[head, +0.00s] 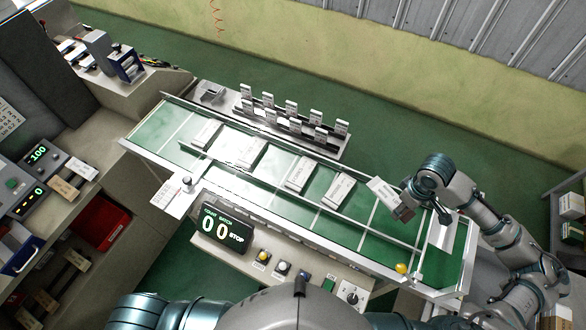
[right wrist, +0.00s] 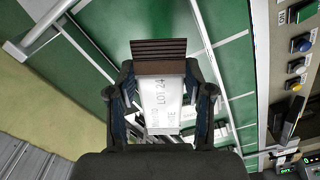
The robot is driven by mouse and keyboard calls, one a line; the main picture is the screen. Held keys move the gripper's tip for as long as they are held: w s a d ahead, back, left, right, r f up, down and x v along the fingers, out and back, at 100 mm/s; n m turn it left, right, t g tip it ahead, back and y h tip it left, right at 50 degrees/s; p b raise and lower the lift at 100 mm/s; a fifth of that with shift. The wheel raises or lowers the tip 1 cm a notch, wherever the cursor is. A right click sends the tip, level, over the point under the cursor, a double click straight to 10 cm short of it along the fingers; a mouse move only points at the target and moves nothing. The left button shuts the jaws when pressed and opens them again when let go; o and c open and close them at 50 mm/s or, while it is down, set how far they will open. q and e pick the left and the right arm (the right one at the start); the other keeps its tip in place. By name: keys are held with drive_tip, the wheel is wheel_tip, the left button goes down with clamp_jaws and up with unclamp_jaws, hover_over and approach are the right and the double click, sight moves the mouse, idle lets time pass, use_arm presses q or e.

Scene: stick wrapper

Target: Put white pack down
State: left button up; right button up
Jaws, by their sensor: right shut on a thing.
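My right gripper (head: 406,203) is shut on a white pack (head: 383,192) above the right half of the green conveyor (head: 372,240). In the right wrist view the white pack (right wrist: 165,102) sits between the two dark fingers, with printed text including "LOT 24". A brown ridged piece (right wrist: 158,55) shows at its end. The held pack is tilted; I cannot tell whether it touches the belt. Several similar white packs (head: 339,189) lie apart in a row on the belt to the left. My left gripper is out of view.
A rack of small upright labelled cards (head: 290,128) runs behind the conveyor. A counter display (head: 222,228) reading "00 STOP" and a button panel (head: 300,272) stand in front. A yellow knob (head: 401,268) sits at the near rail.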

drive_tip(key=shift+s+d+r+n, duration=0.15)
drive_tip(key=shift+s+d+n, duration=0.1)
drive_tip(key=shift+s+n, duration=0.15)
hover_over(395, 225)
wheel_tip(395, 225, down, 6)
drive_tip(key=shift+s+d+r, duration=0.1)
drive_tip(key=shift+r, duration=0.05)
drive_tip(key=shift+f, duration=0.35)
drive_tip(key=f, duration=0.3)
drive_tip(key=shift+a+f, duration=0.35)
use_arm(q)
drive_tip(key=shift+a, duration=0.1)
use_arm(e)
drive_tip(key=o, duration=0.9)
drive_tip(key=shift+d+f, duration=0.15)
drive_tip(key=shift+d, duration=0.1)
